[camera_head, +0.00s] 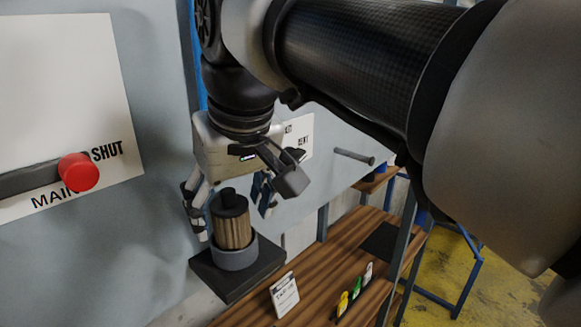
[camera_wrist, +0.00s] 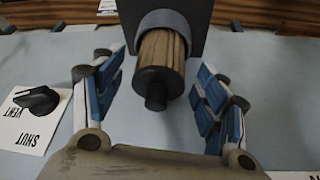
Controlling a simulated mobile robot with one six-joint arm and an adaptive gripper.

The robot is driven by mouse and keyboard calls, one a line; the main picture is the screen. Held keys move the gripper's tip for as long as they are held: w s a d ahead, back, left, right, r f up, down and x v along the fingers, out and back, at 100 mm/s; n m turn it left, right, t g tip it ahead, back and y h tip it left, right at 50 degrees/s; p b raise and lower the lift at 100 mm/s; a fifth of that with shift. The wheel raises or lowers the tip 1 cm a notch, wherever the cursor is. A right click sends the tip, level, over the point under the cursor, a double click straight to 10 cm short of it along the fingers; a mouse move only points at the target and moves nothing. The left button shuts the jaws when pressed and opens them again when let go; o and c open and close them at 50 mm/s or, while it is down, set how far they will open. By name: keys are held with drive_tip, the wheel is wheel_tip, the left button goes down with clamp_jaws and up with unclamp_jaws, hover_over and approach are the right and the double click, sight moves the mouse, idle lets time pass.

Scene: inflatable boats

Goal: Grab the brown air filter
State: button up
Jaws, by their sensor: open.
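The brown air filter (camera_head: 233,227) is a pleated brown cylinder with a dark cap and knob on top. It stands upright in a grey round collar (camera_head: 236,254) on a dark square base (camera_head: 262,270). In the wrist view the filter (camera_wrist: 160,55) lies between the two fingers, its dark cap towards the camera. My gripper (camera_head: 232,222) is open, with one finger on each side of the filter. In the wrist view the fingers of the gripper (camera_wrist: 158,98) show visible gaps to the filter on both sides. The collar hides the filter's lower end.
A grey-blue panel wall stands close behind, with a red-knobbed lever (camera_head: 78,172) at left and a metal peg (camera_head: 354,157) at right. A wooden bench (camera_head: 325,262) holds a small white sign (camera_head: 284,295) and several coloured tags (camera_head: 355,288). A dark knob (camera_wrist: 37,100) shows in the wrist view.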

drive_tip(key=shift+x, duration=1.1)
drive_tip(key=c, duration=1.2)
drive_tip(key=shift+o, duration=0.2)
drive_tip(key=shift+r, duration=0.1)
